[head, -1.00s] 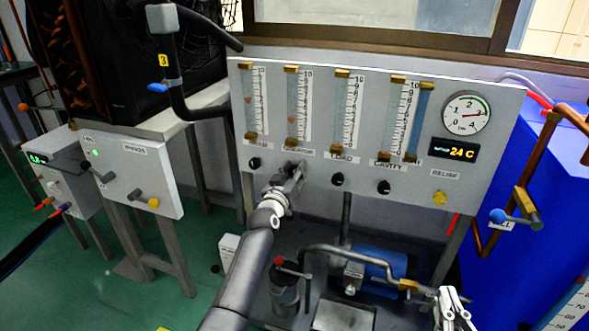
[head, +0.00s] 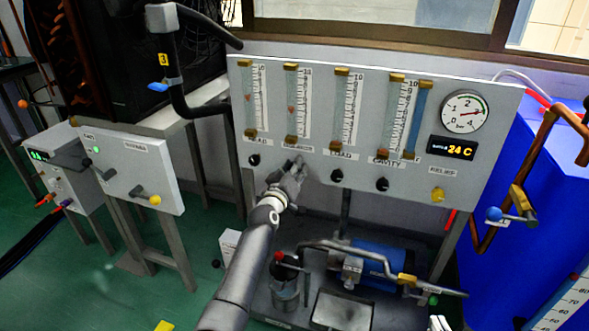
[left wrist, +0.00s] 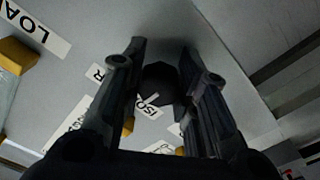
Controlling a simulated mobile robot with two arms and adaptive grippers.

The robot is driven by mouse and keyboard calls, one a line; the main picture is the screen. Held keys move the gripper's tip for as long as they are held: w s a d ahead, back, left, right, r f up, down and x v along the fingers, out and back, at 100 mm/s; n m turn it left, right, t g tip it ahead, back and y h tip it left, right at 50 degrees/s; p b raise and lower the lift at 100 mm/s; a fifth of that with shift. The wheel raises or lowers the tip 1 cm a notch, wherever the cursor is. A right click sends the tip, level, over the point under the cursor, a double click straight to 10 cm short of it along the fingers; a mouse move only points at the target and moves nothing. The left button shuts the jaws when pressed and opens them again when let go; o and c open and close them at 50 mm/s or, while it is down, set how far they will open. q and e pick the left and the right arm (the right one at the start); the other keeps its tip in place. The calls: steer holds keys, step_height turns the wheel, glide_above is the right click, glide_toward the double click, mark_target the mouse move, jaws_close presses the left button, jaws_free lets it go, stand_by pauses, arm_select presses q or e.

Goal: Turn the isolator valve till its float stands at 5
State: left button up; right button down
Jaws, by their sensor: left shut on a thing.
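The isolator valve is a dark knob (left wrist: 160,84), seen in the left wrist view between my left gripper's fingers, with a partly hidden ISO label (left wrist: 150,106) beside it. My left gripper (head: 293,170) is shut on this knob, under the second tube from the left. In the head view the gripper hides the knob. The isolator tube (head: 291,90) is upright, with a small reddish float (head: 291,108) a little below the middle of its scale; the exact reading is too small to tell.
The load knob (head: 337,175) and cavity knob (head: 382,184) sit to the right on the same grey panel (head: 420,182). A blue pump (head: 375,262) with pipes stands below. A gauge (head: 464,112) and a 24 C display (head: 453,147) are at the panel's right.

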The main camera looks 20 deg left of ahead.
arm_select(q)
steer(key=o, duration=1)
steer(key=shift+s+a, duration=0.2)
steer(key=shift+s, duration=5.8)
